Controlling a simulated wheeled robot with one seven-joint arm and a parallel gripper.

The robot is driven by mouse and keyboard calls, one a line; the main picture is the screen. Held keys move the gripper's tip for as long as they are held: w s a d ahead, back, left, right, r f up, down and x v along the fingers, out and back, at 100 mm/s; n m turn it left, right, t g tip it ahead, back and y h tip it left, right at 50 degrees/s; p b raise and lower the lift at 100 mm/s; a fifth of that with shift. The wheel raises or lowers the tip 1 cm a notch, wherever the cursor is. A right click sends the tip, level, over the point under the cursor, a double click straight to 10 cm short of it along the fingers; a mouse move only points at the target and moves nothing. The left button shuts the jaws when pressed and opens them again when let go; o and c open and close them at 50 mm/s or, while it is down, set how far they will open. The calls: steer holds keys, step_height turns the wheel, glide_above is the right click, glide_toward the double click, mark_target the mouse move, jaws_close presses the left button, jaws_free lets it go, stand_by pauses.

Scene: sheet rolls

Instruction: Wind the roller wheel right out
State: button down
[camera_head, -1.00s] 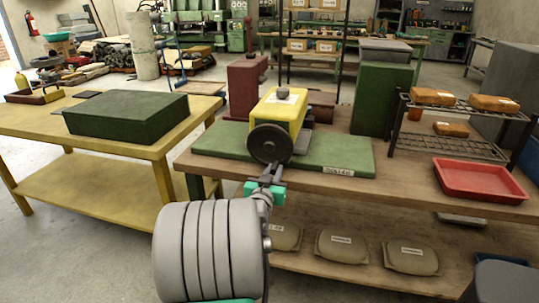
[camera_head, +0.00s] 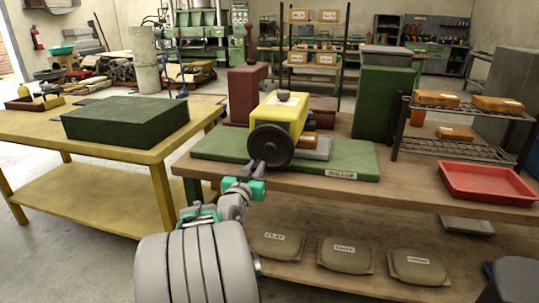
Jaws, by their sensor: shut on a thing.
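The yellow roller machine (camera_head: 283,112) stands on a green board (camera_head: 350,162) labelled "ROLLER" on the wooden bench. Its dark round roller wheel (camera_head: 271,147) faces me at the machine's near end. My gripper (camera_head: 257,170) is at the wheel's lower left rim, reaching up from below, and is shut on the wheel; the exact contact is small and partly hidden by the jaws. A pale grey slab (camera_head: 316,150) with an orange-brown piece (camera_head: 308,137) shows at the machine's right side.
A red tray (camera_head: 487,183) and a wire rack (camera_head: 450,147) with orange packs stand on the right of the bench. A green block (camera_head: 384,105) stands behind. Several labelled bags (camera_head: 345,253) lie on the lower shelf.

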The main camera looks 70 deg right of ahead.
mark_target(251, 139)
steer(key=shift+w+a+r, duration=0.15)
steer(key=shift+w+r, duration=0.55)
steer(key=shift+w+a+r, duration=0.1)
steer(key=shift+w+r, duration=0.55)
steer(key=shift+w, duration=0.05)
steer(key=shift+r+p, duration=1.3)
steer(key=shift+r, duration=1.35)
steer(key=c, duration=1.5)
jaws_free()
steer(key=shift+w+f, duration=0.1)
steer(key=o, duration=0.6)
steer(key=shift+s+f, duration=0.15)
steer(key=shift+s, duration=0.1)
steer(key=o, duration=0.7)
